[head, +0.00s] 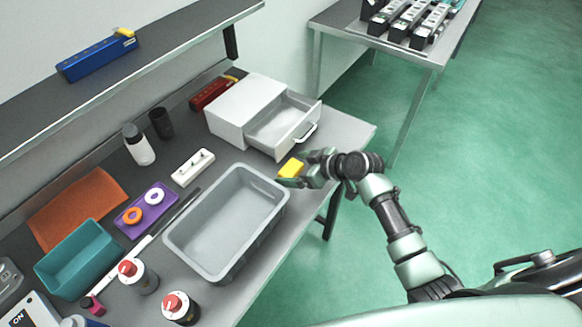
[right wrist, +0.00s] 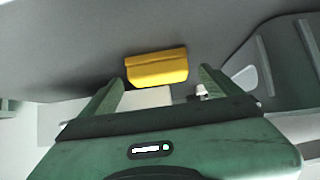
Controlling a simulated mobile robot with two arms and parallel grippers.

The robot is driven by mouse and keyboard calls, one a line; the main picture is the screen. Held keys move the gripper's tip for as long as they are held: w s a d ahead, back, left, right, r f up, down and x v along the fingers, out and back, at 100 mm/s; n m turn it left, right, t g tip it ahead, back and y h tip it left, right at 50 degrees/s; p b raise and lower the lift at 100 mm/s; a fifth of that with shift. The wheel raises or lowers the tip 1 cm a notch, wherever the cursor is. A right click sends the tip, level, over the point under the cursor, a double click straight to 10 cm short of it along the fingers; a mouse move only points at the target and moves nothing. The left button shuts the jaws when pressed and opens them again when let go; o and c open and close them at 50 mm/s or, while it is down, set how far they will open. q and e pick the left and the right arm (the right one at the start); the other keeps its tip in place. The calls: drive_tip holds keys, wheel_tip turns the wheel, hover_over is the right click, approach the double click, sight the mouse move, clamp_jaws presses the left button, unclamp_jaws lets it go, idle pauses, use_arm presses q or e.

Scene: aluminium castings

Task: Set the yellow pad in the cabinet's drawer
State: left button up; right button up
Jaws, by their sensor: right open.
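The yellow pad (head: 291,167) lies on the bench between the grey bin and the cabinet. It also shows in the right wrist view (right wrist: 157,68), just beyond the fingertips. My right gripper (head: 290,175) is open at the pad, its fingers on either side in the wrist view; I cannot tell whether they touch it. The white cabinet (head: 240,105) stands at the back of the bench. Its drawer (head: 283,124) is pulled open and looks empty, with a handle on its front. My left gripper is not in view.
A grey bin (head: 180,238) stands left of the pad. A white block (head: 193,168), a purple tray with rings (head: 133,217), a white bottle (head: 139,146) and a teal box (head: 75,262) are farther left. The bench's right edge is close to my right gripper.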

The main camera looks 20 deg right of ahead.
drive_tip(key=shift+x, duration=0.9)
drive_tip(key=shift+d, duration=0.1)
drive_tip(key=c, duration=1.6)
drive_tip(key=shift+o, duration=0.2)
drive_tip(key=shift+r, duration=0.1)
